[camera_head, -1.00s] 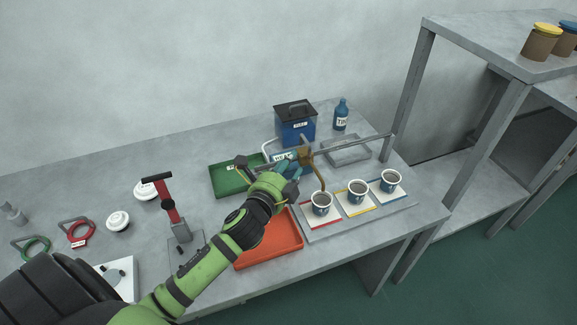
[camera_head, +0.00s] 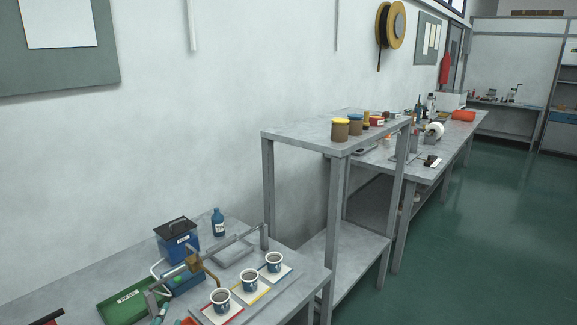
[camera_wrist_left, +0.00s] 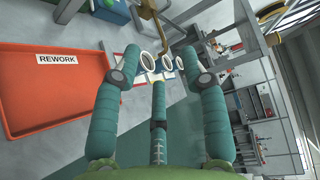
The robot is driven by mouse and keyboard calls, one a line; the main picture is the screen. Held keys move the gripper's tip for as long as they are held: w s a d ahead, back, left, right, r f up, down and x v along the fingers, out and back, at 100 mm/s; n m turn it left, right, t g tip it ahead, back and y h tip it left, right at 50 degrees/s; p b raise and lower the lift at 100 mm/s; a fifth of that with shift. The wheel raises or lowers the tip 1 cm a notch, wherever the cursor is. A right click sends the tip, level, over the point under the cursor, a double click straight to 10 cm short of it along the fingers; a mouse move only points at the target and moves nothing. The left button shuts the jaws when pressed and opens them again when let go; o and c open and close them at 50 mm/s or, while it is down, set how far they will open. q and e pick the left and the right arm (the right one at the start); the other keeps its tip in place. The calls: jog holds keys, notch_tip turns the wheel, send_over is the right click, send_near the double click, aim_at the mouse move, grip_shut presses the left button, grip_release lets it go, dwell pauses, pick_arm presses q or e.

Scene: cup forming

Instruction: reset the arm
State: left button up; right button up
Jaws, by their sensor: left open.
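The rest of the left arm is out of the head picture. Three white cups with dark contents, a near cup (camera_head: 220,300), a middle cup (camera_head: 250,284) and a far cup (camera_head: 274,262), stand on coloured-edged cards. My right gripper is not in view.
An orange REWORK tray (camera_wrist_left: 50,95) lies left of the fingers in the wrist view. A blue box (camera_head: 180,247) with a black lid and a blue bottle (camera_head: 218,225) stand at the back. A brown bent fixture (camera_head: 195,262) rises near the cups. A grey shelf (camera_head: 300,130) stands right.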

pick_arm(q)
jog(key=s+d+f+n+g+y, duration=0.1)
jog(key=s+f+n+g, duration=0.4)
jog(key=s+f+n, duration=0.3)
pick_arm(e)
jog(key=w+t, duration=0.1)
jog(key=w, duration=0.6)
pick_arm(q)
jog(key=s+d+f+n+g+h, duration=0.1)
jog(key=s+d+f+n+g, duration=0.15)
jog(key=s, duration=0.35)
jog(key=s+d+f+n+g+h, duration=0.1)
jog(key=s+d+n+g, duration=0.15)
jog(key=s, duration=0.45)
jog(key=s+d+f+n+g+h, duration=0.1)
jog(key=s+d+f+n+g, duration=0.1)
jog(key=s+n+g, duration=0.3)
jog(key=s+f+m, duration=0.2)
jog(key=s+f, duration=0.1)
jog(key=f, duration=2)
jog(key=s+a+f, duration=0.3)
jog(key=s+f, duration=1.1)
jog(key=s, duration=0.2)
jog(key=shift+a+g+y, duration=0.15)
jog(key=shift+g+y, duration=0.15)
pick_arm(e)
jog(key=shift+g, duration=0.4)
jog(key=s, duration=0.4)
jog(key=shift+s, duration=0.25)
